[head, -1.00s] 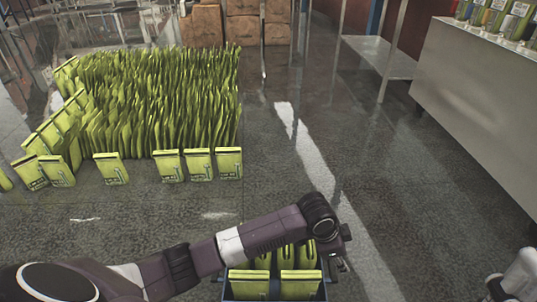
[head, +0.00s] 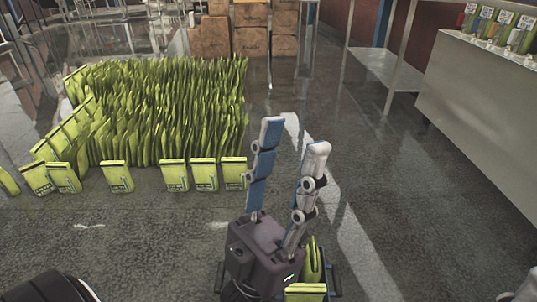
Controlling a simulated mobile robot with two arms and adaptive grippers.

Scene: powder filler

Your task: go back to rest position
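My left gripper (head: 290,137) stands upright in the lower middle of the head view. Its two fingers point up and are spread apart with nothing between them. Its dark body hides much of a blue crate (head: 334,280) that holds green pouches (head: 304,292).
A large block of green pouches (head: 165,110) stands on the floor at the left, with several single pouches (head: 174,175) in front. Cardboard boxes (head: 251,38) are stacked at the back. A metal counter (head: 478,110) bounds the right side. The middle floor is clear.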

